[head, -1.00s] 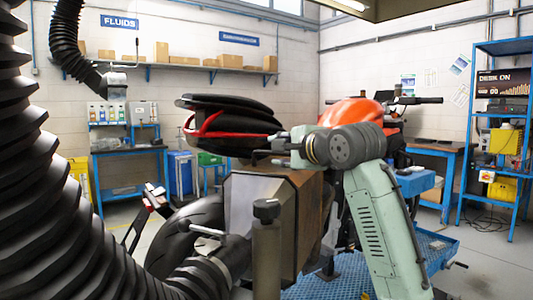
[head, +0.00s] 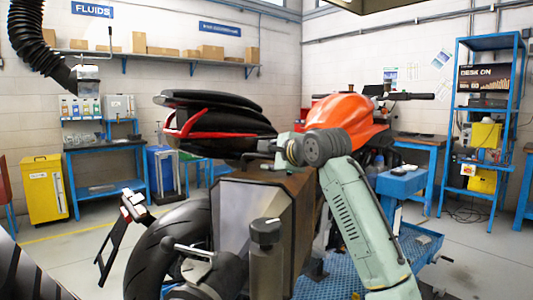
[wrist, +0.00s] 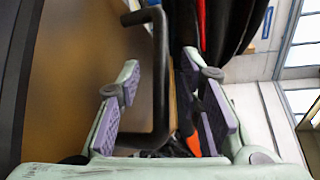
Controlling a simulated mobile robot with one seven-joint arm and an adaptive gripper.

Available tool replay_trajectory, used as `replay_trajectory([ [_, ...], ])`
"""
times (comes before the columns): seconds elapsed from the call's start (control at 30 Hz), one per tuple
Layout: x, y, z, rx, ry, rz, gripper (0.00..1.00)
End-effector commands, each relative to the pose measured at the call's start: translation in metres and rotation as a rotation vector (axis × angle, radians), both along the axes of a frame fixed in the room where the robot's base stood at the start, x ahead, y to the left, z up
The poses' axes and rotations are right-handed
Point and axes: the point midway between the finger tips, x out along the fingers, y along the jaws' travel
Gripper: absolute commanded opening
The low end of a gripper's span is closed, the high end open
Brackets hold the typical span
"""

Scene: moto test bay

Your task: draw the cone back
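The cone is a boxy tapered hood with a grey face and brown sides (head: 290,212), standing behind the motorcycle's rear wheel (head: 172,245). In the wrist view its brown wall (wrist: 85,75) fills the left side. A black bar handle (wrist: 160,75) stands out from that wall. My gripper (wrist: 160,105) is open, with one finger on each side of the handle and visible gaps to it. In the head view my gripper (head: 277,155) is at the cone's upper edge, partly hidden by my wrist.
A blue platform (head: 415,245) lies below. A yellow cabinet (head: 45,188) stands at the left wall.

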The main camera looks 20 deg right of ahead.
Motion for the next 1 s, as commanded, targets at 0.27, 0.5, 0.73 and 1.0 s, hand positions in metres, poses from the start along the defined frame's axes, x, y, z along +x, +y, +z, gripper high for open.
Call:
replay_trajectory([
  [0.27,0.018,0.002,-0.004,0.0,-0.001,0.0,0.33],
  [0.5,0.018,0.002,-0.005,-0.001,-0.001,0.0,0.32],
  [0.73,0.018,0.002,-0.005,0.0,-0.001,0.0,0.16],
  [1.0,0.018,0.002,-0.005,-0.001,-0.001,0.0,0.0],
])
